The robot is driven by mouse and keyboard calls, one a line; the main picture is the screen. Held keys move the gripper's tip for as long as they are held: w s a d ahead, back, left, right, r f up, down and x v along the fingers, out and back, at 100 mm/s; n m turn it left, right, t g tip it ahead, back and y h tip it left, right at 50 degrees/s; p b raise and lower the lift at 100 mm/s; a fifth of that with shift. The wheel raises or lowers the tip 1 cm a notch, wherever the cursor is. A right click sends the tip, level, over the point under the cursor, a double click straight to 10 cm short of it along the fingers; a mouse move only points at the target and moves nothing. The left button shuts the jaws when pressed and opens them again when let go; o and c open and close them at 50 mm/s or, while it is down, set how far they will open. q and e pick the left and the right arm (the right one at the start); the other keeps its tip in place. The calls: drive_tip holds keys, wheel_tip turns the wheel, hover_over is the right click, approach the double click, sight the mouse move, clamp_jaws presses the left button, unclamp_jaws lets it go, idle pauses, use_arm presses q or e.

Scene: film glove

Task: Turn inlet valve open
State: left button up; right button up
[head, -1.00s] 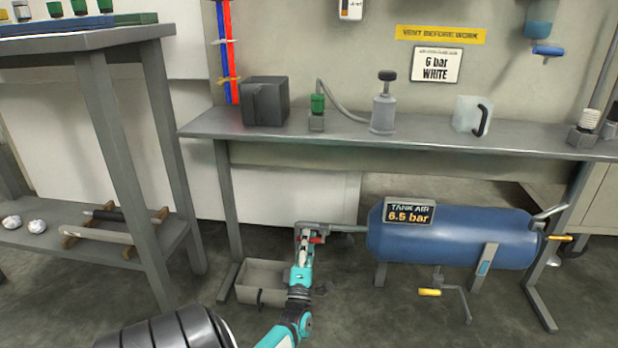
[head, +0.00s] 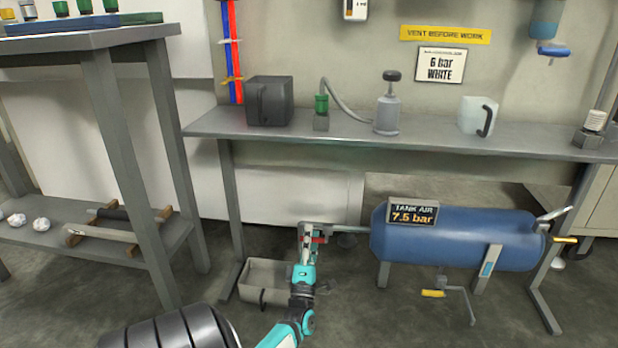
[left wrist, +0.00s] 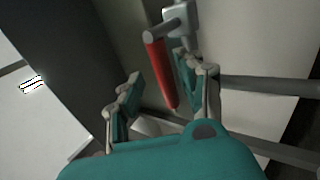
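The inlet valve appears to be the red lever (head: 320,240) on the grey pipe at the left end of the blue tank (head: 465,240). In the left wrist view the red lever (left wrist: 158,72) hangs from a grey fitting and slants down between my finger pads. My left gripper (head: 307,238) is at this lever. Its fingers stand apart on either side, with a clear gap to the left finger. The lever is close to the right finger; contact is unclear. The tank display (head: 412,213) reads 7.5 bar. My right gripper is out of view.
A grey open bin (head: 262,283) stands on the floor beside my left forearm. A steel bench (head: 400,140) runs above the tank, and its leg (head: 231,205) is left of the valve. A yellow-handled crank (head: 433,293) sits below the tank.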

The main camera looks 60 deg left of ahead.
use_arm(q)
wheel_tip(320, 180, up, 9)
drive_tip(key=shift+f, duration=0.1)
idle(0.3)
